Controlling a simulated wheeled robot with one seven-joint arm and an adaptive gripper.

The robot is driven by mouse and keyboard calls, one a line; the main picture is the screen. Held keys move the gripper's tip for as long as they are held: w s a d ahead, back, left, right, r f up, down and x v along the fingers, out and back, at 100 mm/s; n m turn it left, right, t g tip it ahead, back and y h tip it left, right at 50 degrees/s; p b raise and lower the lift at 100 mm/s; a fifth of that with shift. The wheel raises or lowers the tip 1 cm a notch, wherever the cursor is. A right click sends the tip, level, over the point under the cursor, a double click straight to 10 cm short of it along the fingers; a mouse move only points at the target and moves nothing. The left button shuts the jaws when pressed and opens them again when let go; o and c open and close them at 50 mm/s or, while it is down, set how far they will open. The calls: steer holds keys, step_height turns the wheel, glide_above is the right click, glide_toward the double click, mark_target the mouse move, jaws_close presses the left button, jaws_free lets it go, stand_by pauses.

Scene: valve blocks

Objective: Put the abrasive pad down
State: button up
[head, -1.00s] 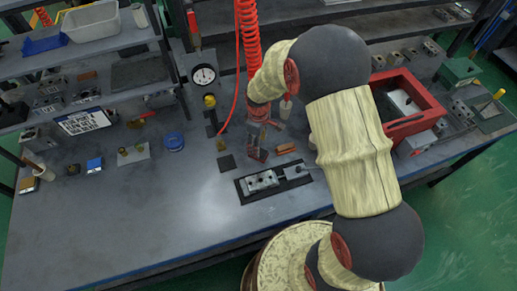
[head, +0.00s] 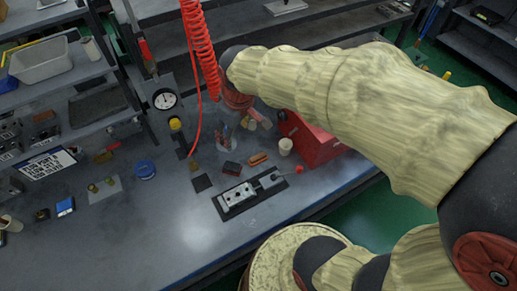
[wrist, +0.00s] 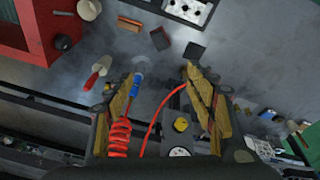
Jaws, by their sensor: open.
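The abrasive pad, which I take to be the small dark reddish-brown block (head: 231,169), lies on the grey bench behind the valve block (head: 236,195). In the wrist view the pad (wrist: 159,38) lies beyond my fingertips, apart from them, with bare bench around it. My gripper (wrist: 165,76) is open, with nothing held between its two fingers. In the head view my gripper (head: 222,128) is small and partly hidden by my wrist, above the bench behind the pad. The valve block rests on a dark mat.
Beside the pad are an orange-brown brush-like block (head: 258,159) and a dark flat square (head: 202,183). A white cup (head: 286,146) and a red box (head: 315,140) stand to the right. A red coiled hose (head: 200,45) hangs nearby.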

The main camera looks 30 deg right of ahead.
steer(key=s+r+m+t, duration=0.1)
steer(key=s+r+m, duration=0.1)
steer(key=s, duration=0.5)
steer(key=s+r+m+t, duration=0.1)
steer(key=s+r+m, duration=0.1)
steer(key=s+r, duration=0.3)
steer(key=shift+s+r+t, duration=0.3)
steer(key=shift+s, duration=0.55)
step_height(320, 180, down, 2)
steer(key=shift+f+b, duration=0.1)
steer(key=shift+b, duration=1)
steer(key=shift+o, duration=0.2)
